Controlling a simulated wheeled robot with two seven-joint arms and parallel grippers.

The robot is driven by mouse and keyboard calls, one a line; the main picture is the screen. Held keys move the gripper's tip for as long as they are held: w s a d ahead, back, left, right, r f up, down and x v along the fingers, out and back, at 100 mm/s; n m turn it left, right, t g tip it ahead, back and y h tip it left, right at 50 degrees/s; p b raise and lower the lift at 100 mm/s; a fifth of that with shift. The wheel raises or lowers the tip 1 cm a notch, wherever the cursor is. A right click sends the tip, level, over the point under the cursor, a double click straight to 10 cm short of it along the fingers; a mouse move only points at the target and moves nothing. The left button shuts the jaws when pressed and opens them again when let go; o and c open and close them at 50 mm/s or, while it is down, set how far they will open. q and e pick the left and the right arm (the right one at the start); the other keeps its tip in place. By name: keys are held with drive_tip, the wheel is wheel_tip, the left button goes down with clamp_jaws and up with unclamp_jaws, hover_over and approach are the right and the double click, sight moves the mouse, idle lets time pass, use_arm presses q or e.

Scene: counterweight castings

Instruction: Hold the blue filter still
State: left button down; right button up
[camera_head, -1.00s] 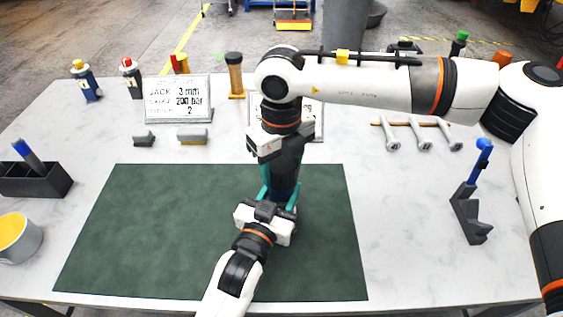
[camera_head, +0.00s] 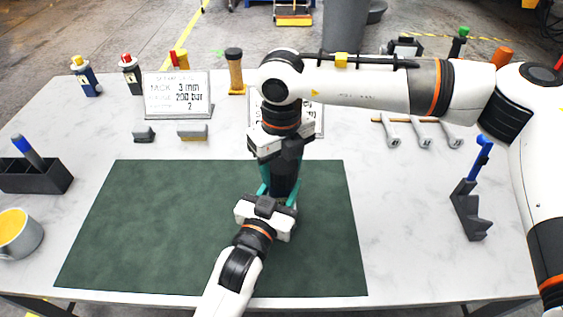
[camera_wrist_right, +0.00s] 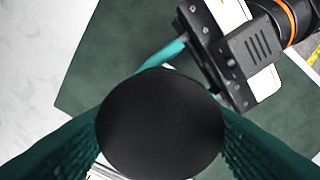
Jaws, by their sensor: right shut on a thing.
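The filter (camera_head: 284,186) is a dark, blue-black upright cylinder above the green mat, largely hidden between my two grippers in the head view. Its round black top (camera_wrist_right: 160,125) fills the middle of the right wrist view. My right gripper (camera_head: 281,172) comes down from above and is shut on the filter, with green fingers on both sides of the top. My left gripper (camera_head: 278,196) reaches in from the front, low down, with teal fingers at either side of the filter. One left finger (camera_wrist_right: 162,54) passes behind the top in the wrist view; its contact is hidden.
The green mat (camera_head: 170,230) is otherwise clear. A sign (camera_head: 178,95) stands behind it, with another sign behind my right arm. A dark holder (camera_head: 36,178) and a yellow-filled cup (camera_head: 18,234) are at left. A stand with a blue handle (camera_head: 470,205) and several grey tools (camera_head: 424,134) are at right.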

drive_tip(key=m, duration=1.3)
drive_tip(key=shift+m, duration=0.3)
drive_tip(key=m, duration=1.2)
drive_tip(key=o, duration=1)
drive_tip(key=shift+c, duration=0.2)
drive_tip(key=shift+r, duration=2.2)
